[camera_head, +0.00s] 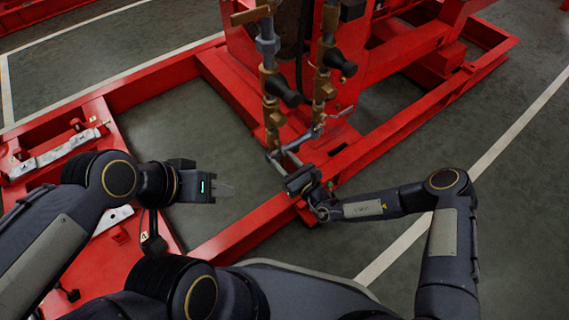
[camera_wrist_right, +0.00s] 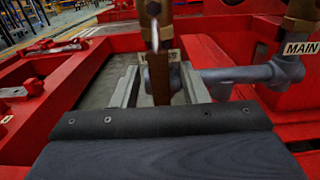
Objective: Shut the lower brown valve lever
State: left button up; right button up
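In the right wrist view a brown upright bar (camera_wrist_right: 159,75), which looks like the lower valve lever, stands between the two fingers of my right gripper (camera_wrist_right: 158,88). The fingers are apart, and a gap shows on each side of the bar. The bar's lower end is hidden behind the gripper body. In the head view my right gripper (camera_head: 283,160) is at the foot of the left pipe, below its brown fittings (camera_head: 273,117); the lever is hard to make out there. My left gripper (camera_head: 224,189) is away to the left, with nothing seen in it; its finger gap is unclear.
A partly hidden label is behind the bar. The red frame (camera_head: 240,235) surrounds the pipes. Dark handles (camera_head: 341,63) stick out higher up. Open floor (camera_head: 185,125) lies left.

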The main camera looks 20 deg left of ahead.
jog(key=shift+w+a, duration=0.2)
jog(key=shift+a, duration=0.05)
grip_shut()
dwell(0.3)
